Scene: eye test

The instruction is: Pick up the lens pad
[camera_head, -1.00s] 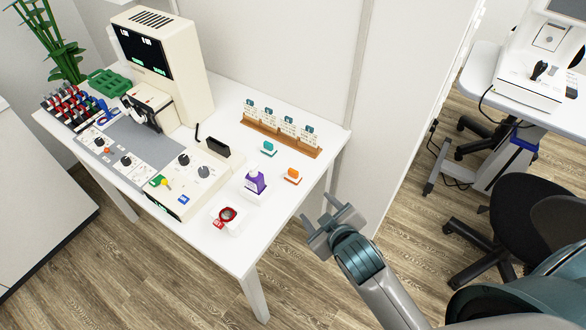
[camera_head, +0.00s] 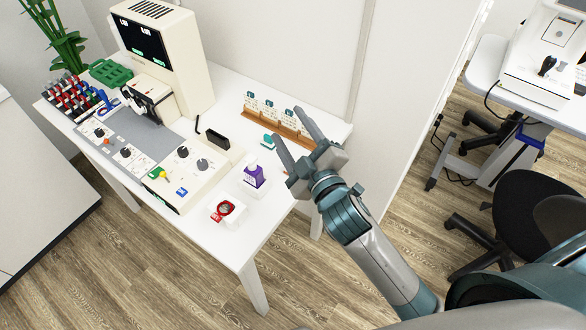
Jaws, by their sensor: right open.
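I cannot tell for sure which thing is the lens pad. A small teal and white block (camera_head: 266,140) lies on the white table (camera_head: 245,235), in front of a wooden rack. A small orange and white block on the same table is hidden behind my right gripper now. My right gripper (camera_head: 287,122) is open and empty. Its two fingers point up and left over the table's right part, one beside the teal block in the picture. I cannot tell its height above the table. My left gripper is out of view.
A wooden rack (camera_head: 297,138) with upright cards stands at the back edge. A purple and white bottle (camera_head: 254,175) and a red and white round item (camera_head: 226,209) stand near the front right edge. A cream control box (camera_head: 181,172) and a tall cream machine (camera_head: 183,62) fill the left.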

